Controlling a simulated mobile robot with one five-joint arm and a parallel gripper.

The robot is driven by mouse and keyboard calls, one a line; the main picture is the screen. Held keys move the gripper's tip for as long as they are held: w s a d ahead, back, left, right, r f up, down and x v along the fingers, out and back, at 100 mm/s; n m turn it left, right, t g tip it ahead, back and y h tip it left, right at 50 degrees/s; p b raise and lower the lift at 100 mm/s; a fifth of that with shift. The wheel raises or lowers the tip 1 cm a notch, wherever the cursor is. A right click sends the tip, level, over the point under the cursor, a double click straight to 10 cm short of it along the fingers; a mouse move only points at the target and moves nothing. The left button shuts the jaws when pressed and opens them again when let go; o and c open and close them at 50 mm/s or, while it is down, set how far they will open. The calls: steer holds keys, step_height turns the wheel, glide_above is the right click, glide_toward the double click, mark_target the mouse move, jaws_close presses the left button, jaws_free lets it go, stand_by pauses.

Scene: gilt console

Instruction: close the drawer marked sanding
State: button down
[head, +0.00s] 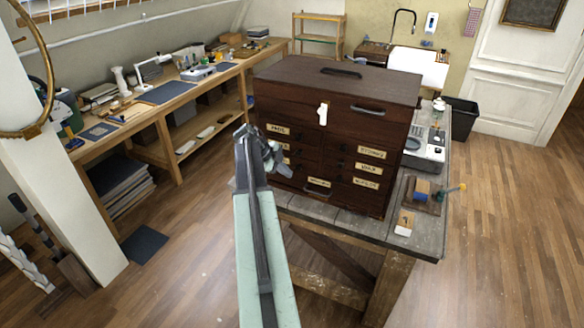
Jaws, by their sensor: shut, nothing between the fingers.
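A dark brown wooden drawer chest (335,75) stands on a grey workbench. Its front has several small drawers with pale labels, in a left and a right column, and a wider one at the bottom (319,183). The lettering is too small to tell surely which drawer is marked sanding. On the right, labelled drawers (371,152) look about flush with the front. My gripper (277,163) is shut and empty, in front of the chest's left side. It and my arm hide part of the left drawers. I cannot tell whether it touches the chest.
The grey workbench (425,240) has a small wooden block with a label (405,222) and a tool rest with a blue piece (421,188) at its right. A long side bench (170,100) with tools runs along the left wall. Open floor lies to the right.

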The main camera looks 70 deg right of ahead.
steer(key=p+v, duration=0.5)
steer(key=v, duration=0.4)
steer(key=shift+s+d, duration=0.1)
steer(key=shift+s, duration=0.05)
